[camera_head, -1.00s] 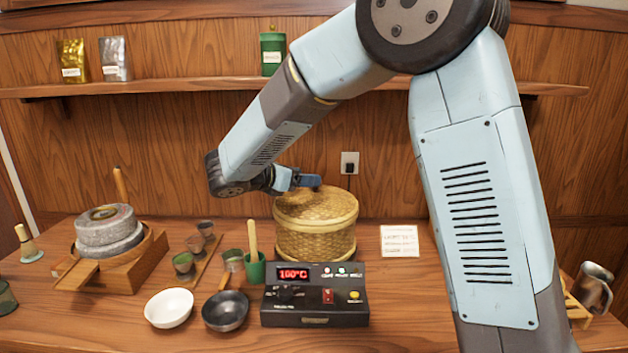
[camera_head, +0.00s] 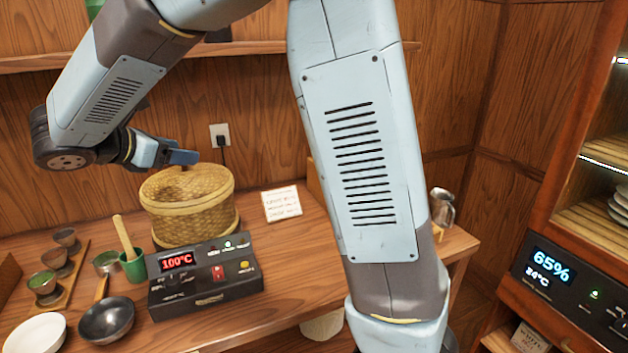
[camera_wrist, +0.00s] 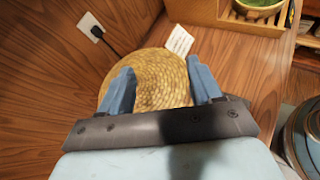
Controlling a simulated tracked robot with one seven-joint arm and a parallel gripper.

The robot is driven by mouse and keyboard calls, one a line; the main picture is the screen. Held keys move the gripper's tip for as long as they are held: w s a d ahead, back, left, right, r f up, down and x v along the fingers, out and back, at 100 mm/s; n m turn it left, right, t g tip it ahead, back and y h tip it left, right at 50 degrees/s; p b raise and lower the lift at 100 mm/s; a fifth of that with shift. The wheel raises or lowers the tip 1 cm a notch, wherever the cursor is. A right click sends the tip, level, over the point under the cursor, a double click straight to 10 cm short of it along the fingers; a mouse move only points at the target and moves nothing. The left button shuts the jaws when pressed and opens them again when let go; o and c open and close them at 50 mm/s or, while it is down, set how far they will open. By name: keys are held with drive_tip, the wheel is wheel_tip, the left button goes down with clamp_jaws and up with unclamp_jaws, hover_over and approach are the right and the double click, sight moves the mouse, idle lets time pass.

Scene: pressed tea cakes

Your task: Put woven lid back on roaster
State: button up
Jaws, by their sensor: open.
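The round woven lid (camera_head: 190,188) sits on top of the woven roaster basket (camera_head: 200,225), which stands behind a black control box (camera_head: 205,277) reading 100°C. The lid looks roughly level; the far part of its rim is hard to make out. My gripper (camera_head: 183,157) is just above the back of the lid. In the wrist view my gripper (camera_wrist: 160,68) is open, with its two blue fingers apart and nothing held between them. The woven lid (camera_wrist: 155,82) lies below and between the fingers. The lower part of the lid is hidden by my gripper.
A wall outlet (camera_head: 220,134) with a cord is behind the roaster. A white card (camera_head: 282,204) lies to its right. A green cup (camera_head: 132,266), a dark pan (camera_head: 107,320) and a white bowl (camera_head: 38,333) stand at left. A cabinet (camera_head: 560,230) stands at far right.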

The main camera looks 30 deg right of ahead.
drive_tip(key=s+d+m+g+y, duration=0.4)
drive_tip(key=s+d+m, duration=0.7)
drive_tip(key=d, duration=0.6)
drive_tip(key=s+d+m+t+y, duration=0.1)
drive_tip(key=s+d+m+y, duration=0.1)
drive_tip(key=s+m, duration=0.4)
drive_tip(key=s+d+m+t+y, duration=0.1)
drive_tip(key=s+d+m+y, duration=0.2)
drive_tip(key=s+m, duration=0.3)
drive_tip(key=shift+s+f+y, duration=0.4)
drive_tip(key=shift+s+y, duration=0.3)
drive_tip(key=shift+s, duration=0.05)
